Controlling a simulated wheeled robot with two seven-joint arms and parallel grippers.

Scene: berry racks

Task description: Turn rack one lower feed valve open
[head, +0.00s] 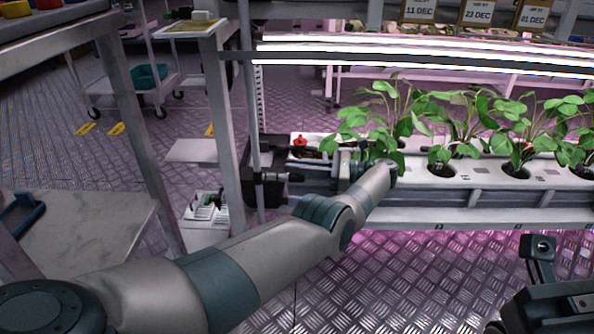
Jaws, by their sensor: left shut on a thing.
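The lower tray (430,214) of the rack is white and holds leafy berry plants. At its left end is a dark feed fitting (268,178), with a red knob (300,142) just behind and above it. My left arm reaches in from the lower left and bends back to the left at the wrist. My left gripper (292,172) is at this end of the tray, shut on the feed valve there. The fingertips and the valve handle are mostly hidden by dark parts. Part of my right gripper (560,300) shows at the lower right, its fingers not clear.
Lit grow lamps (420,52) run above the plants (460,125). A metal post (250,100) stands close to the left gripper. The patterned floor before the rack is clear.

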